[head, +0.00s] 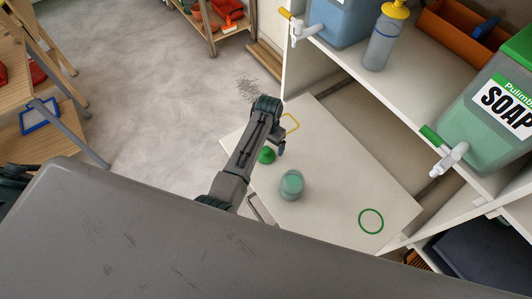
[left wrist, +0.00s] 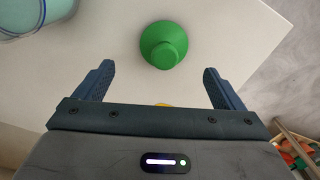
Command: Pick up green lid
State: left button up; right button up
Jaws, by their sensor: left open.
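The green lid (head: 267,155) sits on the white board near its left edge, beside my left arm. In the left wrist view the lid (left wrist: 164,45) is a round, stepped green piece just beyond my left gripper (left wrist: 159,70). The gripper's two dark fingers are spread apart with nothing between them, and the lid lies centred ahead of them. In the head view my left gripper (head: 280,147) hangs over the board close to the lid. My right gripper is not in view.
Shelves with soap dispensers (head: 490,110) stand at the right.

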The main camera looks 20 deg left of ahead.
aim_at(266, 149)
pick_arm(q)
jog(key=f, duration=0.3)
jog(key=f+p, duration=0.1)
jog(key=f, duration=0.1)
jog(key=shift+s+a+f, duration=0.1)
jog(key=shift+a, duration=0.25)
jog(key=shift+f, duration=0.75)
jog(key=c, duration=1.1)
